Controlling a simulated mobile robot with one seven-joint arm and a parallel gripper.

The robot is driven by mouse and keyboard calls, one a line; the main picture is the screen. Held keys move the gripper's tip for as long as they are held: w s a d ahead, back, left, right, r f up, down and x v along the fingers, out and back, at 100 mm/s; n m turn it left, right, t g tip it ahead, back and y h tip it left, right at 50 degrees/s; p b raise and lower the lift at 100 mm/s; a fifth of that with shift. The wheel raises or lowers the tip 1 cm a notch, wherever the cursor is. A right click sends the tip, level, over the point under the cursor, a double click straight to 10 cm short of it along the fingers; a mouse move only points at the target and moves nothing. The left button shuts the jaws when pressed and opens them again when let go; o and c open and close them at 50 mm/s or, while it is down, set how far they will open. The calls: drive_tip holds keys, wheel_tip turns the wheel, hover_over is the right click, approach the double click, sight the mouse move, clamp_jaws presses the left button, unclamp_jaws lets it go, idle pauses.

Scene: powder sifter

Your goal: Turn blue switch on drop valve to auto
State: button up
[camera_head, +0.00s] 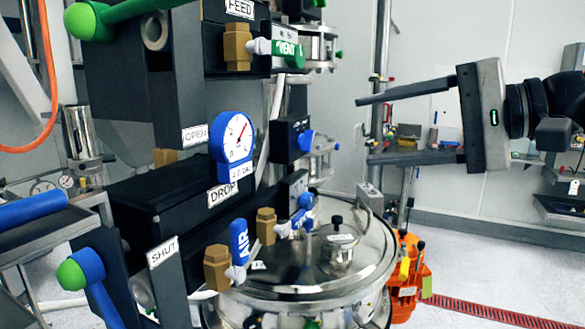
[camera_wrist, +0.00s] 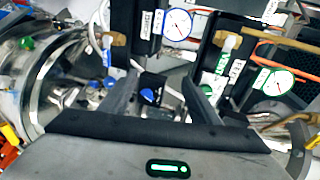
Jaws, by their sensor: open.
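The drop valve is a black block with a white DROP label (camera_head: 222,194) and a blue-rimmed gauge (camera_head: 233,137) above it. Two small blue switches sit on black boxes to its right: an upper one (camera_head: 306,140) and a lower one (camera_head: 305,201). I cannot tell which belongs to the drop valve, and the auto marking is unreadable. In the wrist view a blue switch (camera_wrist: 147,95) shows between the fingers, beyond them. My gripper (camera_head: 362,130) is open and empty, right of the switches and apart from them, fingers pointing left; it also shows in the wrist view (camera_wrist: 159,78).
A blue AIR lever (camera_head: 239,242) and a green VENT lever (camera_head: 287,49) stick out near the valves. An orange device (camera_head: 408,275) is on the floor. A bench with small items (camera_head: 425,157) lies behind my gripper.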

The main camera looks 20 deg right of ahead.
drive_tip(key=w+d+f+m+t+y+b, duration=0.1)
drive_tip(key=w+d+f+m, duration=0.25)
drive_tip(key=d, duration=0.25)
drive_tip(key=w+d+f+m+y+b, duration=0.2)
drive_tip(key=w+d+f, duration=0.1)
drive_tip(key=w+d, duration=0.25)
approach(312, 142)
drive_tip(key=x, duration=0.8)
drive_tip(key=shift+w+a, duration=0.1)
drive_tip(key=shift+w, duration=0.1)
drive_tip(key=shift+c, duration=0.5)
drive_tip(key=c, duration=1)
drive_tip(key=shift+o, duration=0.2)
